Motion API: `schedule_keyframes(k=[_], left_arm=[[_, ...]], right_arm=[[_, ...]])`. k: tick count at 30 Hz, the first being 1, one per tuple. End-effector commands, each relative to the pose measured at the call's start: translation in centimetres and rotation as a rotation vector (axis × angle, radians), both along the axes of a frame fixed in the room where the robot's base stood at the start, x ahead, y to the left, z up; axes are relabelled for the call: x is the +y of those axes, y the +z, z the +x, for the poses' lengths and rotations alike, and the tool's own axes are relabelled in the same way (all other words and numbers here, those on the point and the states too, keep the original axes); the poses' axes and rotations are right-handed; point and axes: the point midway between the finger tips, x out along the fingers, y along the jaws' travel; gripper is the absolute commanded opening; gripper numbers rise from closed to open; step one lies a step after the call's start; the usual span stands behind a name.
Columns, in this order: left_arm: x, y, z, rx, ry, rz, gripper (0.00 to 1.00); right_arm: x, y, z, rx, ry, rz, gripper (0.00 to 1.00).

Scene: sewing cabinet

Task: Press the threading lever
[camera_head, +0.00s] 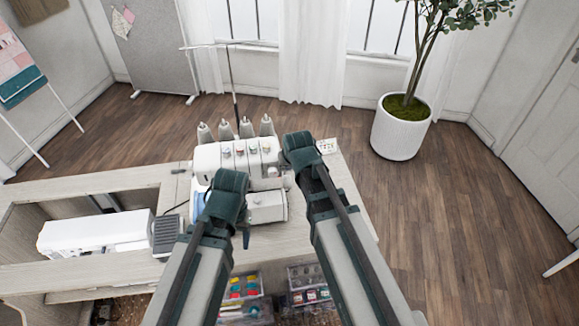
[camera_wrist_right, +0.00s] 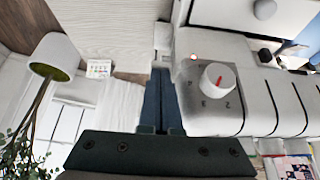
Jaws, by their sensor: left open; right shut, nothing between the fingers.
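A white overlock sewing machine (camera_head: 262,160) stands on the cabinet top. My right gripper (camera_head: 299,150) is at the machine's right end in the head view; its fingertips are hidden there. In the right wrist view the right fingers (camera_wrist_right: 163,85) are shut and empty, beside the machine's white body (camera_wrist_right: 258,85). My left gripper (camera_head: 230,185) is over the machine's front left and is open. I cannot pick out the threading lever for certain.
A white sewing machine (camera_head: 95,233) sits in the cabinet recess at the left. Thread cones and a thin thread stand rise behind the overlock machine. A small card (camera_head: 327,146) lies at its right. Drawers with coloured spools (camera_head: 241,287) are below. A potted plant (camera_head: 400,130) stands beyond.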

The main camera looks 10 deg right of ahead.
Motion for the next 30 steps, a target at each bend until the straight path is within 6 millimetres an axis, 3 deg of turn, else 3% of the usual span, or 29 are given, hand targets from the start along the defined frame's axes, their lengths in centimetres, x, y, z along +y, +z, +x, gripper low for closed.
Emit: schedule_keyframes(k=[8,30], left_arm=[[0.0,-1.5,0.0,0.000,0.000,0.000,0.61],[0.0,0.4,0.0,0.000,0.000,0.000,0.61]], right_arm=[[0.0,-1.6,-0.1,0.003,0.000,0.000,0.00],[0.0,0.4,0.0,0.002,0.000,0.000,0.00]])
